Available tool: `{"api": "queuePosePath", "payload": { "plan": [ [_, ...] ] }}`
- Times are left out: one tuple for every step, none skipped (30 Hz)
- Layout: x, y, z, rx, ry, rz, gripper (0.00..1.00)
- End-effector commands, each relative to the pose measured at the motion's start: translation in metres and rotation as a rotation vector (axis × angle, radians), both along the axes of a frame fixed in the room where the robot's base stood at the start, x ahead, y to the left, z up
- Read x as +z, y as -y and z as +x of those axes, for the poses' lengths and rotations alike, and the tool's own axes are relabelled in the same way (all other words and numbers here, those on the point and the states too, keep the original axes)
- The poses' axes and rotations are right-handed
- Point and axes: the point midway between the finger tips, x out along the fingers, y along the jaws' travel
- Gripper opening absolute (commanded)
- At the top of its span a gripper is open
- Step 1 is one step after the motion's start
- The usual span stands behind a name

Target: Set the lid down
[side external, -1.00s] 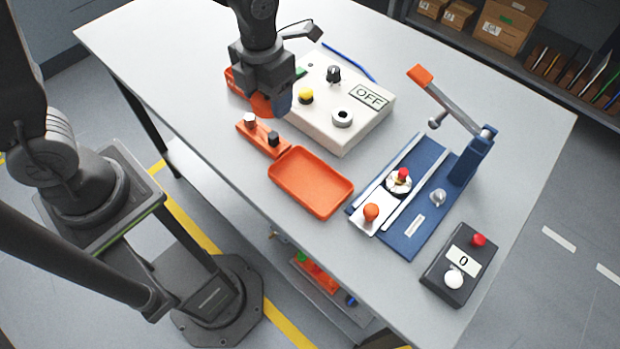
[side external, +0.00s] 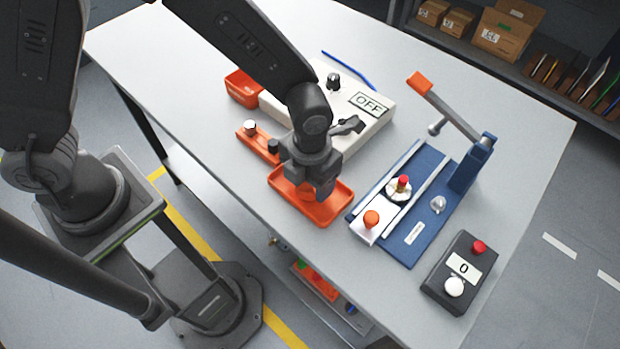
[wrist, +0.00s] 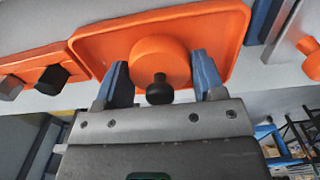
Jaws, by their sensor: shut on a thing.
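The lid (wrist: 160,62) is an orange round piece with a black knob, seen in the wrist view between the two blue fingers of my gripper (wrist: 163,82). My gripper is shut on it. In the side view my gripper (side external: 318,190) is over the orange tray (side external: 342,190), and the lid is mostly hidden behind the fingers. The tray's floor also shows around the lid in the wrist view (wrist: 105,50). I cannot tell whether the lid touches the tray's floor.
An orange open bin (side external: 242,90) stands at the back left beside the white OFF box (side external: 372,125). An orange strip with two knobs (side external: 258,138) adjoins the tray. Right of it are a blue lever fixture (side external: 430,225) and a black counter box (side external: 462,275).

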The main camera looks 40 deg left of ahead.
Motion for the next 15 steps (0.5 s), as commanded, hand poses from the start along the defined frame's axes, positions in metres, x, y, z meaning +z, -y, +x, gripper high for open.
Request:
{"api": "queuePosePath", "payload": {
  "plan": [
    [-0.0056, -0.0004, -0.0003, 0.000, -0.002, 0.001, 0.40],
    [-0.0075, -0.0004, -0.0002, 0.000, -0.001, 0.001, 0.40],
    [-0.0088, -0.0003, 0.0000, 0.000, 0.000, 0.000, 0.40],
    [-0.0092, -0.0003, 0.0001, 0.000, 0.000, 0.000, 0.40],
    [-0.0091, -0.0003, 0.0002, 0.000, 0.001, 0.000, 0.40],
    [-0.0089, -0.0003, 0.0002, 0.000, 0.001, -0.001, 0.40],
    [-0.0088, -0.0003, 0.0002, 0.000, 0.001, -0.001, 0.40],
    [-0.0087, -0.0004, 0.0002, 0.000, 0.001, -0.001, 0.40],
    [-0.0087, -0.0004, 0.0002, 0.000, 0.001, -0.001, 0.40],
    [-0.0088, -0.0004, 0.0001, 0.000, 0.001, 0.000, 0.40],
    [-0.0091, -0.0004, 0.0001, 0.000, 0.000, 0.000, 0.40],
    [-0.0101, -0.0005, 0.0000, 0.000, 0.000, 0.000, 0.40],
    [-0.0110, -0.0005, 0.0000, 0.000, 0.000, 0.000, 0.40],
    [-0.0119, -0.0005, 0.0000, 0.000, 0.000, 0.000, 0.40],
    [-0.0116, -0.0005, 0.0001, 0.000, 0.000, 0.000, 0.66]
  ]
}}
